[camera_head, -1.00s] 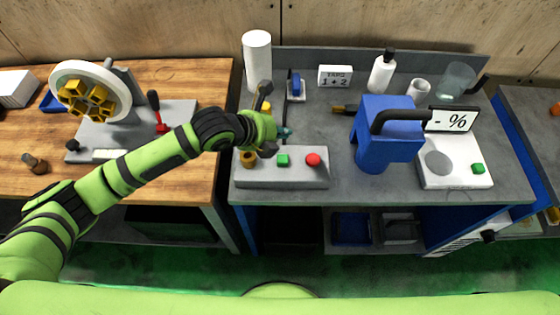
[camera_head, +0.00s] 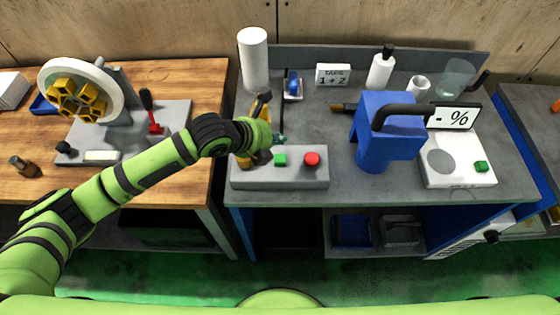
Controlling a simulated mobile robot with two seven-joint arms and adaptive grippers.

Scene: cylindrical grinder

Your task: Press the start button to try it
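A grey control box (camera_head: 300,177) sits at the front left of the grey bench. It has a green button (camera_head: 280,160) and, to its right, a red button (camera_head: 312,158). A yellow-brown part at the box's left end is mostly covered by my gripper. My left gripper (camera_head: 262,104) is over the left end of the box, left of the green button. Its dark fingers are partly hidden by my wrist, so I cannot tell whether they are open, or whether they touch anything. My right gripper is not in view.
A white cylinder (camera_head: 253,58) stands behind my gripper. A blue machine with a black handle (camera_head: 372,140) stands right of the box, beside a white scale (camera_head: 463,172). A wheel with yellow hexagonal parts (camera_head: 80,90) stands on the wooden table (camera_head: 190,75) at left.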

